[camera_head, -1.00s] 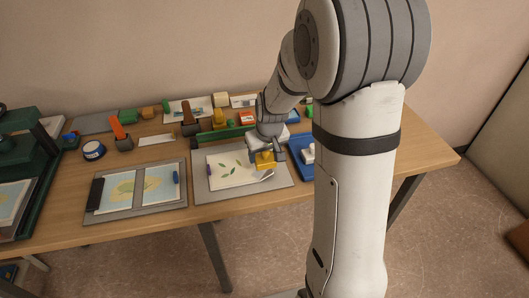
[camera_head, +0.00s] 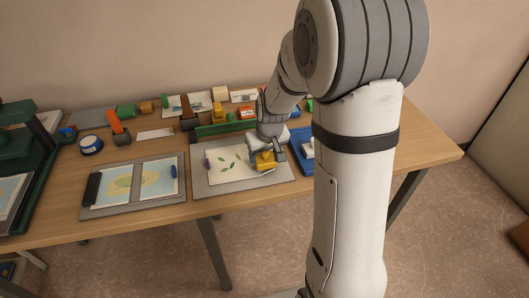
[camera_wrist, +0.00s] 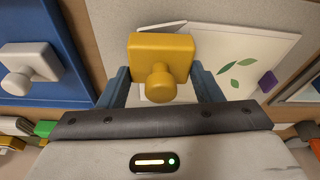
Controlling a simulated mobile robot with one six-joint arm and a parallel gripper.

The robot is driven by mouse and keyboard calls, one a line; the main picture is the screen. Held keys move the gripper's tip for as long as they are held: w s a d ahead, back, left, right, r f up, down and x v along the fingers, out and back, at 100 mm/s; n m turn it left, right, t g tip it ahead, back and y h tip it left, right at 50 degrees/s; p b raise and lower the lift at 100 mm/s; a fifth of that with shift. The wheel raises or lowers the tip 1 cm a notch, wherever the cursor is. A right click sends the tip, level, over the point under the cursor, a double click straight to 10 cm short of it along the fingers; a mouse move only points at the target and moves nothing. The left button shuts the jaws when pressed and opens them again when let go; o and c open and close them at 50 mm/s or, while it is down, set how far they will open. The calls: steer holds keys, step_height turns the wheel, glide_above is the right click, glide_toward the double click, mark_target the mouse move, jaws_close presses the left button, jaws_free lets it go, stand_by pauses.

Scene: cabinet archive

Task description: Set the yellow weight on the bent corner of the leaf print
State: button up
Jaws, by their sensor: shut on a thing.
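The yellow weight (camera_head: 265,160) is a block with a round knob; it also shows in the wrist view (camera_wrist: 160,57). My gripper (camera_wrist: 161,85) is shut on it, one finger on each side. The leaf print (camera_head: 226,164) is a white sheet with green leaves, lying on a grey board (camera_head: 212,187); the sheet also shows in the wrist view (camera_wrist: 215,70). The weight is at the print's near right corner and hides most of that corner. I cannot tell whether the weight touches the paper.
A purple weight (camera_head: 207,163) sits on the print's left edge. A blue tray (camera_head: 297,168) with a white knobbed piece (camera_head: 308,149) is close on the right. A second board with a map-like print (camera_head: 131,185) lies left. Stamps and blocks line the back.

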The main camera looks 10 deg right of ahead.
mark_target(267, 161)
steer(key=shift+f+b, duration=0.65)
steer(key=shift+f, duration=0.15)
steer(key=o, duration=1.4)
steer(key=shift+o, duration=0.2)
steer(key=shift+v, duration=4)
steer(key=s+r, duration=0.2)
steer(key=s, duration=0.8)
steer(key=s+r+m, duration=0.1)
steer(key=s+r, duration=0.2)
steer(key=s, duration=0.7)
steer(key=shift+a+m, duration=0.3)
steer(key=shift+a, duration=0.05)
